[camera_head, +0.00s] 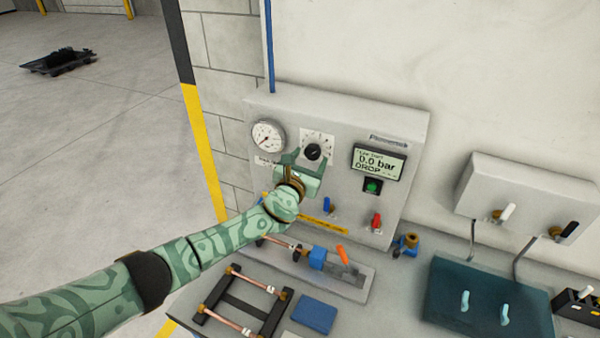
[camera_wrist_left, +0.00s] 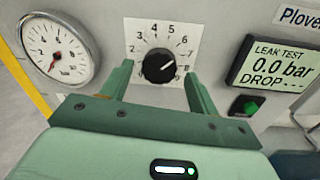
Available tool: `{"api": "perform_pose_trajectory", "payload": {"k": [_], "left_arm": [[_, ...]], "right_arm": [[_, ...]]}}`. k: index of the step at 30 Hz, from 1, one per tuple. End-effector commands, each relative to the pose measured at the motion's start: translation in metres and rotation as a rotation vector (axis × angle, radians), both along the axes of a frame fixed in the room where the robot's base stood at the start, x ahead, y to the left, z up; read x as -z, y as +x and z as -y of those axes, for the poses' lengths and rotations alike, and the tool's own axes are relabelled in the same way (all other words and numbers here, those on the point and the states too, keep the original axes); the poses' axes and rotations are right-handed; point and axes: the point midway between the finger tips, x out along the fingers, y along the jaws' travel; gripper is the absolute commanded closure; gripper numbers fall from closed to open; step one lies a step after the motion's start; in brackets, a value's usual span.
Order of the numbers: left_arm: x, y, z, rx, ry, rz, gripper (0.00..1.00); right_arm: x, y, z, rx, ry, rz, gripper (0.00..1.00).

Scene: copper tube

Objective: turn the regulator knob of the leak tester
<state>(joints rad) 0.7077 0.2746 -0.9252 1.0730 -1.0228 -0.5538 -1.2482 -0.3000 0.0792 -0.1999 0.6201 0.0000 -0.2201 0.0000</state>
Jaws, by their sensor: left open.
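The regulator knob (camera_head: 313,151) is a round black dial on a white numbered plate on the front of the grey leak tester (camera_head: 405,130). It also shows in the left wrist view (camera_wrist_left: 159,66), with its white mark pointing to the upper right. My left gripper (camera_head: 302,157) is open just below and in front of the knob. In the left wrist view its two green fingers (camera_wrist_left: 157,80) stand on either side of the knob's lower part, with gaps between. I cannot tell how far the fingertips are from the panel. My right gripper is not in view.
A pressure gauge (camera_head: 267,136) sits left of the knob. A display (camera_head: 378,161) reading 0.0 bar and a green button (camera_head: 372,186) are on the right. Blue and red valves (camera_head: 376,221) lie below. A copper tube rack (camera_head: 243,304) and a clamp fixture (camera_head: 340,268) stand on the bench.

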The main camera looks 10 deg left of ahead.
Motion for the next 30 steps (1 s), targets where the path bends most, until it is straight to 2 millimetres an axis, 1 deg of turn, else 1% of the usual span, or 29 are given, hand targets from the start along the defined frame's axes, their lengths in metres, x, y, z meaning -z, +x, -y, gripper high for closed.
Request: {"api": "perform_pose_trajectory", "payload": {"k": [4, 7, 12, 15, 18, 23, 30], "left_arm": [[-0.002, -0.026, -0.005, 0.0, 0.0, -0.003, 0.4], [-0.002, -0.053, -0.008, 0.001, 0.0, -0.003, 0.4], [0.0, -0.1, -0.014, 0.0, 0.002, -0.004, 0.4], [0.002, -0.123, -0.017, 0.0, 0.002, -0.004, 0.4], [0.001, -0.14, -0.019, 0.0, 0.001, -0.003, 0.4], [0.001, -0.154, -0.021, 0.0, 0.001, -0.003, 0.4], [0.0, -0.156, -0.021, -0.001, 0.002, -0.002, 0.4]], "right_arm": [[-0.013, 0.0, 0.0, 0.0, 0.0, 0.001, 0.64], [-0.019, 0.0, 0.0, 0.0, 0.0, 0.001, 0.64], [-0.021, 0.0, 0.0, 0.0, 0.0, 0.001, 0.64], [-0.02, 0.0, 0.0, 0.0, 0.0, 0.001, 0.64], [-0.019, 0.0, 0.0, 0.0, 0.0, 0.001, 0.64], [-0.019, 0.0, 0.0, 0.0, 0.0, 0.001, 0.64], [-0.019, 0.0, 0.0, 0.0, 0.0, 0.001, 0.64]]}}
